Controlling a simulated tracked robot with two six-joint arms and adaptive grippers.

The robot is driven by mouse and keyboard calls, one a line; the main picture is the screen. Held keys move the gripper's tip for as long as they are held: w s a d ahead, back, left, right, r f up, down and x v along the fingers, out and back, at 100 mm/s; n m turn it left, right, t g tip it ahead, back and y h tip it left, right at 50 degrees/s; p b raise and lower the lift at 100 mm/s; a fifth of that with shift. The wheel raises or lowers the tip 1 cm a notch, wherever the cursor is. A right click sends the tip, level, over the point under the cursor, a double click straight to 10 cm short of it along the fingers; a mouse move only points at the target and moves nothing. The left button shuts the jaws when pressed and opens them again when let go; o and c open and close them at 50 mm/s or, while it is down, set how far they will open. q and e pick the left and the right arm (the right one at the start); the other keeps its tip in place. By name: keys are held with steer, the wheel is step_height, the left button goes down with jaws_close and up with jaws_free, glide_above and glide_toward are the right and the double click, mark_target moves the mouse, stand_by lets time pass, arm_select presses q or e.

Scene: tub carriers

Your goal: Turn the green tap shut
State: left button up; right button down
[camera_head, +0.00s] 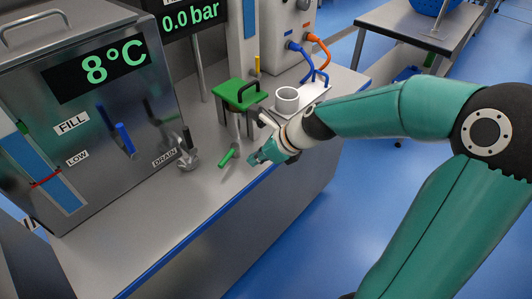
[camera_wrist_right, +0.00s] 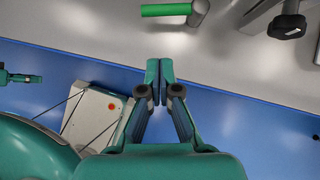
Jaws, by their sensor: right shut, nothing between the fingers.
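The green tap (camera_head: 229,156) has a bar-shaped green handle on a metal stem, low over the bench to the right of the steel tank. In the right wrist view the green handle (camera_wrist_right: 166,10) lies across the top edge, with its grey stem at its right end. My right gripper (camera_head: 256,160) is just right of the handle in the head view, apart from it. In the right wrist view my right gripper (camera_wrist_right: 159,72) has its fingertips together and empty, over the bench's blue edge, with a gap to the handle.
The steel tank (camera_head: 100,105) has a blue handle (camera_head: 125,140) and a grey drain fitting (camera_head: 187,158). The bench front (camera_head: 150,225) is clear.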

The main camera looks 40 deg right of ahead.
mark_target(224, 162)
steer(key=b+x, duration=0.1)
steer(key=x, duration=0.3)
steer(key=shift+s+a+f, duration=0.1)
steer(key=shift+f, duration=0.05)
steer(key=shift+w+a+f+p, duration=0.15)
steer(key=shift+w+a, duration=0.1)
steer(key=shift+w, duration=0.45)
steer(key=shift+w+a+f+p, duration=0.15)
steer(key=shift+w+a, duration=0.1)
steer(key=shift+w, duration=0.45)
steer(key=shift+w+a+f, duration=0.15)
steer(key=shift+w+a, duration=0.1)
steer(key=shift+w, duration=0.45)
steer(key=shift+w+a+r+p, duration=0.2)
steer(key=shift+w+a+p, duration=0.1)
steer(key=shift+p, duration=0.55)
steer(key=shift+w+a+p, duration=0.2)
steer(key=shift+a+p, duration=0.05)
steer(key=shift+p, duration=0.1)
steer(key=shift+w+a+f, duration=0.1)
steer(key=shift+w, duration=0.1)
steer(key=shift+f, duration=0.1)
